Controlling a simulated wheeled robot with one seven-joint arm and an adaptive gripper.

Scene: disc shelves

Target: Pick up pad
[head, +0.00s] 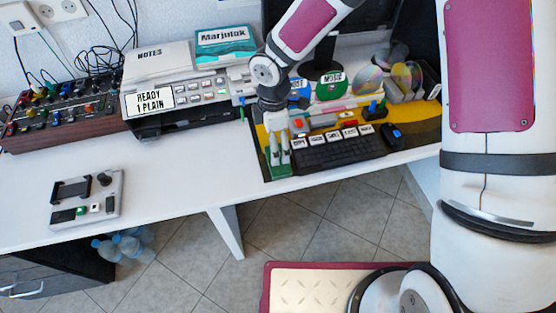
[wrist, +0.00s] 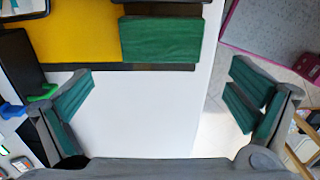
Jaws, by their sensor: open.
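A green block (head: 277,172), which looks like the pad, lies at the front left corner of the yellow and dark mat on the white desk. In the wrist view the green block (wrist: 160,40) sits at the top, beyond the fingertips. My gripper (head: 279,157) points down over that corner, and partly hides the block in the head view. In the wrist view my gripper (wrist: 160,95) is wide open with green-faced fingers and only bare white desk between them. I cannot tell its exact height above the block.
A black keyboard (head: 338,152) lies right of my gripper on the mat (head: 420,143). A printer-like machine (head: 186,97) stands behind left. A grey control box (head: 88,199) is at the front left. The desk (head: 185,172) between them is clear.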

